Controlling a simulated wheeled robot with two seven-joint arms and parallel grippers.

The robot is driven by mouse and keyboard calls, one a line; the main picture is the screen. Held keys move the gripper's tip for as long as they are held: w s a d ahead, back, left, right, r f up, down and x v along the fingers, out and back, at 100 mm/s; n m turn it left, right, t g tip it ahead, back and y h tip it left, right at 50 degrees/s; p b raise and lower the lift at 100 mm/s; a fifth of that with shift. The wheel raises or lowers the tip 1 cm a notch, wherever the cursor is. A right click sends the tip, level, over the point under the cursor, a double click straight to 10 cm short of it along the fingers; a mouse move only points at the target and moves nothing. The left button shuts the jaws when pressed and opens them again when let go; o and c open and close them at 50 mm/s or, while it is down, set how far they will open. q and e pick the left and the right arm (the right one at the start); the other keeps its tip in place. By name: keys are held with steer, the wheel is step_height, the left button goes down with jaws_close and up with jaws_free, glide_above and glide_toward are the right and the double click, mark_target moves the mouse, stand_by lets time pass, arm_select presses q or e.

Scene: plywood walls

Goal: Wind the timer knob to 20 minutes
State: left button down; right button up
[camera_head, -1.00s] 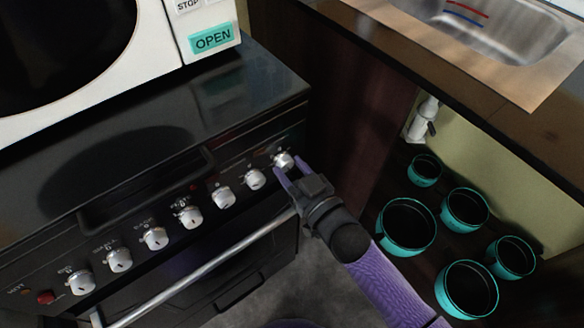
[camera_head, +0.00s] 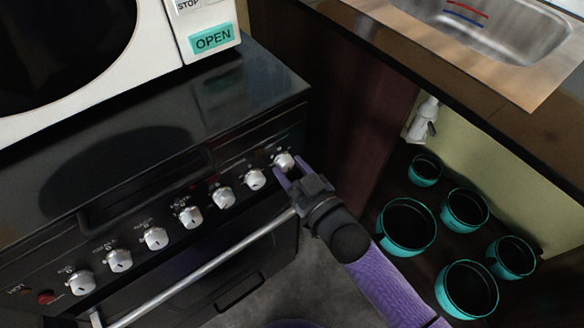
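A row of silver knobs runs along the front of the black stove (camera_head: 255,95). The rightmost knob (camera_head: 284,160) is at the panel's right end. Its markings are too small to read, so I cannot tell its setting or confirm that it is the timer. My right gripper (camera_head: 288,166) is at this knob, its two purple fingers apart with the tips at either side of the knob's front. I see no clear grip on it. The neighbouring knob (camera_head: 254,179) is just left of the fingers. My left gripper is not in view.
A silver oven handle (camera_head: 215,262) runs below the knobs, close to my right gripper. A white microwave (camera_head: 160,50) stands on the stove. Several teal pots (camera_head: 407,226) stand on the right below the sink counter (camera_head: 480,85).

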steer(key=o, duration=0.4)
steer(key=shift+c, duration=0.2)
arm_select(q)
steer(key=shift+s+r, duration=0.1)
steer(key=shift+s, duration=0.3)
arm_select(e)
steer(key=shift+s+d, duration=0.1)
steer(key=shift+s, duration=0.05)
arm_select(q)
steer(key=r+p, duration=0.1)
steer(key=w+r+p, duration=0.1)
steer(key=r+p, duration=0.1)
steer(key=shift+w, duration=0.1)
arm_select(e)
steer(key=v, duration=0.9)
steer(key=shift+s+d, duration=0.15)
steer(key=shift+s, duration=0.1)
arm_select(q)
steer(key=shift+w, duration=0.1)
